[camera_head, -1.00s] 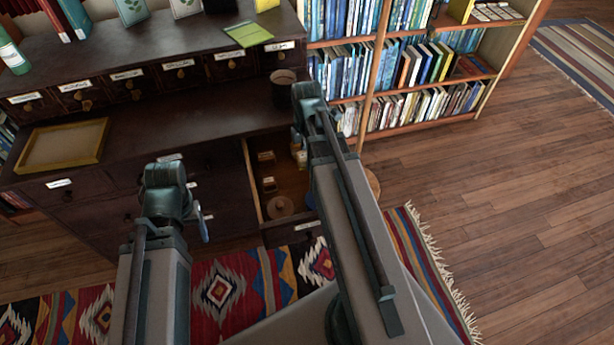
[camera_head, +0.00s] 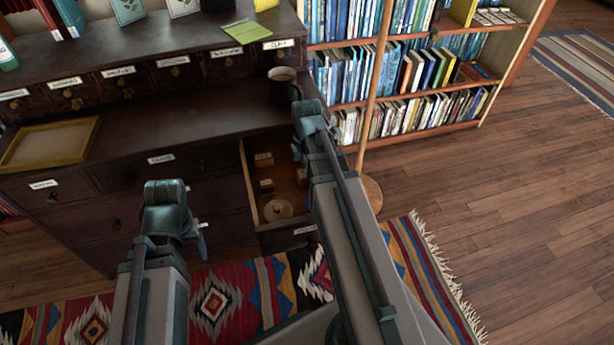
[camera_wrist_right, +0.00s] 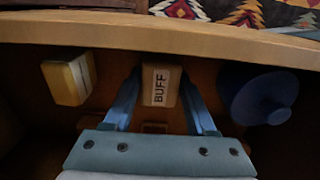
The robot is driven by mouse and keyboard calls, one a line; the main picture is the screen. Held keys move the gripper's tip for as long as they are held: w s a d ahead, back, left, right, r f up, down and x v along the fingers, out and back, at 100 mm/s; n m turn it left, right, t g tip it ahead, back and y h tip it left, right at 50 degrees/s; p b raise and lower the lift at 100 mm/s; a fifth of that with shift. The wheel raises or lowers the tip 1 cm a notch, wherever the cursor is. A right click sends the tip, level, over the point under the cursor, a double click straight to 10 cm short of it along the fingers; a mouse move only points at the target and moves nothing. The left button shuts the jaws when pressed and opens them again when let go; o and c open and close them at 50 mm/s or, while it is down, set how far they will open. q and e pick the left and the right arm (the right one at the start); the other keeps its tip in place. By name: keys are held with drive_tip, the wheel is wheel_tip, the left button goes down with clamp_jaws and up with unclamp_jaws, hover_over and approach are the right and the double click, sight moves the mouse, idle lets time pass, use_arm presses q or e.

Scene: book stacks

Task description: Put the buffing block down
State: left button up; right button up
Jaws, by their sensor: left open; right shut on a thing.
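The buffing block (camera_wrist_right: 160,86), a small light-brown block with a "BUFF" label, is between the fingers of my right gripper (camera_wrist_right: 160,78) in the right wrist view. That gripper is shut on it, inside or just over the open drawer. In the head view my right gripper (camera_head: 304,150) is beside the right side of the open drawer (camera_head: 248,185), and its arm hides the block and part of the drawer. My left gripper (camera_head: 185,225) is open and empty in front of the dark cabinet, left of the drawer.
The drawer holds a round lidded thing (camera_head: 278,209) and small blocks (camera_head: 264,160). The wrist view shows a blue knobbed disc (camera_wrist_right: 262,95) and a yellow-and-white block (camera_wrist_right: 68,80) beside the held block. A dark mug (camera_head: 284,88) and a framed tray (camera_head: 50,143) stand on the cabinet.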

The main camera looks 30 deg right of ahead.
drive_tip(key=shift+f+b, duration=0.4)
drive_tip(key=o, duration=1.2)
drive_tip(key=shift+r, duration=0.15)
wheel_tip(320, 180, up, 14)
drive_tip(key=p, duration=1.4)
drive_tip(key=shift+a, duration=0.2)
